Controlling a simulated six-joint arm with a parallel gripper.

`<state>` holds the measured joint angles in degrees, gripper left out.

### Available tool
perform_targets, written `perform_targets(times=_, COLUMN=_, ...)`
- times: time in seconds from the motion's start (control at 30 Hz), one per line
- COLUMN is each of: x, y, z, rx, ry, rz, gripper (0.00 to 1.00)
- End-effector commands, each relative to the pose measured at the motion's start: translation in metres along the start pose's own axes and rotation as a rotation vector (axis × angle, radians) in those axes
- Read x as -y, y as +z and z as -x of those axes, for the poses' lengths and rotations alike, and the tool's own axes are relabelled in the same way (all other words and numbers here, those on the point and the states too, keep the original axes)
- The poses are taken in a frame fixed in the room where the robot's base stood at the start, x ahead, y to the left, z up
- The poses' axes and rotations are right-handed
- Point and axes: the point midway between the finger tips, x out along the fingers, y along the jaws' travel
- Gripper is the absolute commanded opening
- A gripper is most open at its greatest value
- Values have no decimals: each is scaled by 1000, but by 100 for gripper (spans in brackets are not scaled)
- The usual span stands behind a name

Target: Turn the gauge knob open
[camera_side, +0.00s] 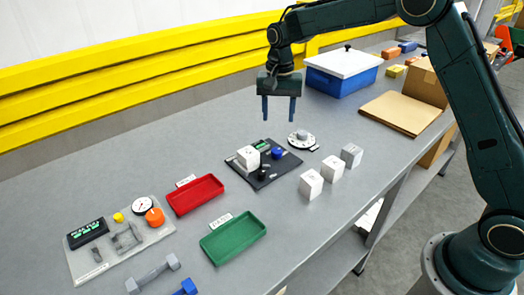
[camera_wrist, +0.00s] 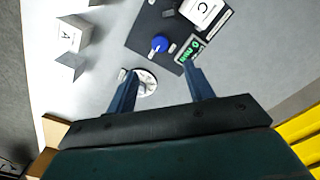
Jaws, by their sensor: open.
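A grey panel (camera_side: 104,256) at the front left carries a white round gauge (camera_side: 142,206) with an orange knob (camera_side: 155,217) beside it. Farther right, a separate white dial (camera_side: 293,142) with a grey centre lies on the table; it also shows in the wrist view (camera_wrist: 148,90), partly behind a finger. I cannot tell for certain which one is the gauge knob; the orange one sits right by the gauge. My gripper (camera_side: 279,110) is open and empty, pointing down in the air above and behind the black board, well to the right of the grey panel. Its fingers (camera_wrist: 159,78) show in the wrist view.
The black board (camera_side: 262,181) holds a white cube (camera_side: 248,157) and a blue knob (camera_side: 277,153). A red tray (camera_side: 195,194) and a green tray (camera_side: 233,238) lie between it and the panel. White blocks (camera_side: 311,184) stand to the right. A blue box (camera_side: 342,72) stands behind.

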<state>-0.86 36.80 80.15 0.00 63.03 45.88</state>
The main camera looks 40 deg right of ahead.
Motion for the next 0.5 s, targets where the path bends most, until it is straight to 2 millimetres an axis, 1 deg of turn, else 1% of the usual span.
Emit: perform_targets(times=0.5, x=-1, y=1, z=-76, rx=3, ry=3, rz=0, gripper=52)
